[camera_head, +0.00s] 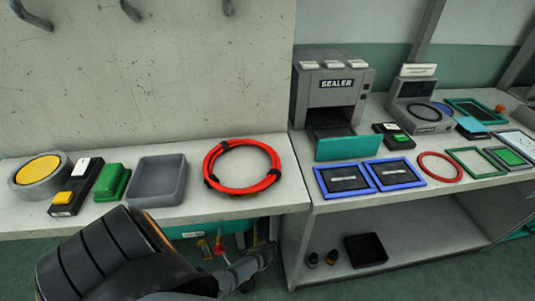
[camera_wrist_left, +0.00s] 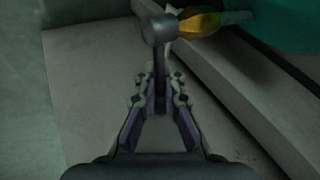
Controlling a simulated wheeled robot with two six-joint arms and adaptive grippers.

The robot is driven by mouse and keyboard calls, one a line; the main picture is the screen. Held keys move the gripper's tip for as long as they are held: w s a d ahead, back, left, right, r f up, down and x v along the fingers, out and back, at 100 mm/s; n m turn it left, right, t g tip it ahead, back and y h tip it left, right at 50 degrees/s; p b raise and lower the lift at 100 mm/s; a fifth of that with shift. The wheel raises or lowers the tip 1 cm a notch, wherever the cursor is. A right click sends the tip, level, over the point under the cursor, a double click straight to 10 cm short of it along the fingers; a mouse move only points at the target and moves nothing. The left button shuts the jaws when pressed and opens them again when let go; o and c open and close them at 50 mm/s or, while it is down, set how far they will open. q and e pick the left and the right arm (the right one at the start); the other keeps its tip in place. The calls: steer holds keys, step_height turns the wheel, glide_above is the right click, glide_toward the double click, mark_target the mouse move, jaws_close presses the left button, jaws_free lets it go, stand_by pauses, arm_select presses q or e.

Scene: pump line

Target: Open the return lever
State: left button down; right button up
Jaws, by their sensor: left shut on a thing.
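My left gripper (camera_wrist_left: 160,88) is shut on a slim grey rod with a thick round head (camera_wrist_left: 160,29) in the left wrist view. I cannot tell whether this is the return lever. In the head view my left gripper (camera_head: 255,264) is low in front of the left bench, below its top, and small and dark. What it holds is not clear there. No lever can be made out for sure in the head view. My right gripper is in neither view.
A yellow-orange handle (camera_wrist_left: 199,24) lies just beyond the rod head, beside a teal surface (camera_wrist_left: 290,22). Under the left bench (camera_head: 292,190) is a teal bin (camera_head: 186,232) with tool handles near it. A red hose coil (camera_head: 272,178) and grey tray (camera_head: 158,180) lie on top.

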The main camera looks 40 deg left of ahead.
arm_select(q)
steer(key=shift+w+d+f+m+g+y+b, duration=0.3)
steer(key=shift+w+f+g+y+b, duration=0.2)
steer(key=shift+g+b, duration=0.1)
steer(key=shift+d+f+m+g+y+b, duration=0.1)
steer(key=shift+f+m+g+y+b, duration=0.15)
steer(key=shift+g+y+b, duration=0.3)
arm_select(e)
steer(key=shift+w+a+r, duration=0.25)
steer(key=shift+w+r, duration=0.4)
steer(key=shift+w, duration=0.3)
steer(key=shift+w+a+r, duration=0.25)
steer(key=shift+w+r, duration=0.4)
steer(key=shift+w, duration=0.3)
arm_select(q)
steer(key=c, duration=1.4)
jaws_free()
steer(key=shift+r, duration=0.1)
steer(key=shift+c, duration=0.2)
steer(key=shift+s, duration=0.1)
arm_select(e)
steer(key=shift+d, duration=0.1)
arm_select(q)
steer(key=shift+s, duration=0.15)
